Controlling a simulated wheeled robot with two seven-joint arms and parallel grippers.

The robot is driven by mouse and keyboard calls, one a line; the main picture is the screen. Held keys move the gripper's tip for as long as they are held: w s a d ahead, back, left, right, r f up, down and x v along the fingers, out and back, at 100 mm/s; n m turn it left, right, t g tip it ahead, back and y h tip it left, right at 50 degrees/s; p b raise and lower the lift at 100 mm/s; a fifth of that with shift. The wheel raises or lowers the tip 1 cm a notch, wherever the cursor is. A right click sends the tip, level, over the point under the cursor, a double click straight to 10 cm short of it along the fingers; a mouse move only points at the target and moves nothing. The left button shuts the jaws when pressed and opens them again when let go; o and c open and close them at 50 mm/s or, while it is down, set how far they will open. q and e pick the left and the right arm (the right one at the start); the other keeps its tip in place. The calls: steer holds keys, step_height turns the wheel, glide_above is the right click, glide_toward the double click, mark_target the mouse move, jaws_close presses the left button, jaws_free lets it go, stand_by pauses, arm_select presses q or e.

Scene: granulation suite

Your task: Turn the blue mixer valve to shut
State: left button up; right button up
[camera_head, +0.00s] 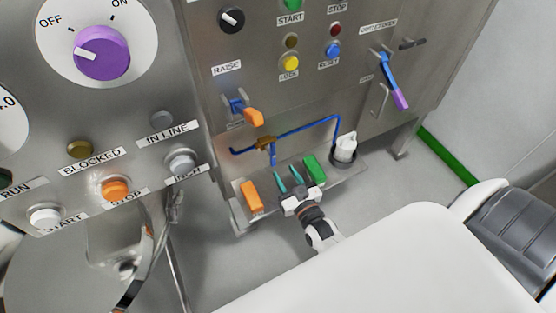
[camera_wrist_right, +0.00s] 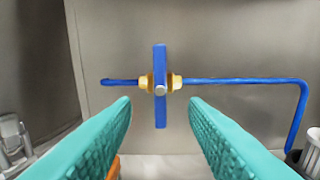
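The blue mixer valve has a brass body (camera_head: 264,143) in a thin blue pipe low on the steel panel. In the right wrist view its blue handle (camera_wrist_right: 160,60) stands upright, crosswise to the horizontal pipe (camera_wrist_right: 235,81). My right gripper (camera_head: 287,179) is open, with teal fingers pointing at the panel. In the right wrist view the gripper (camera_wrist_right: 160,115) has its fingers apart on either side of the handle, with nothing between them; they do not appear to touch the valve. My left gripper is not clearly in view.
An orange block (camera_head: 251,196), a green block (camera_head: 314,168) and a white container (camera_head: 345,149) stand around the right gripper below the pipe. An orange-ended lever (camera_head: 251,117) sticks out above the valve. A blue lever with a purple grip (camera_head: 399,98) is farther right.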

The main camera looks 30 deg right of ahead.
steer(key=shift+s+a, duration=0.1)
steer(key=shift+s, duration=1.5)
